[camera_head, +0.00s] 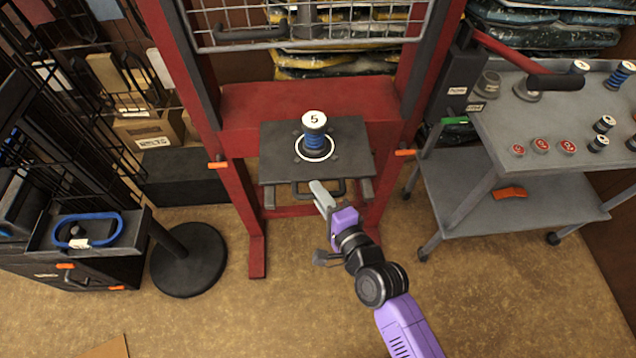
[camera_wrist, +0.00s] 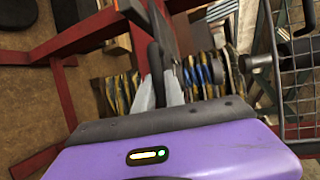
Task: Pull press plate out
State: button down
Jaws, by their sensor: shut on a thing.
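The press plate (camera_head: 347,153) is a dark grey slab between the posts of the red press frame (camera_head: 270,103). A black handle (camera_head: 303,188) runs along its front edge. A blue spool marked 5 (camera_head: 314,134) stands upright on the plate inside a white ring. My gripper (camera_head: 323,195) is at the front edge and is shut on the handle. In the wrist view my gripper (camera_wrist: 160,90) has its pale fingers closed around the dark handle bar (camera_wrist: 155,58). The fingertips' exact contact is partly hidden.
A grey cart (camera_head: 515,125) with spools and weights stands at the right. A round black stand base (camera_head: 188,260) and a black tray with a blue belt (camera_head: 88,231) are at the left. A wire guard (camera_head: 350,22) hangs above the plate.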

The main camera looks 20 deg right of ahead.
jog(key=shift+s, duration=0.2)
jog(key=c, duration=1.4)
grip_release()
jog(key=shift+s, duration=0.1)
jog(key=b+v, duration=0.1)
jog(key=v, duration=0.6)
jog(key=shift+s+b, duration=0.25)
jog(key=shift+b, duration=0.1)
jog(key=shift+r, duration=0.1)
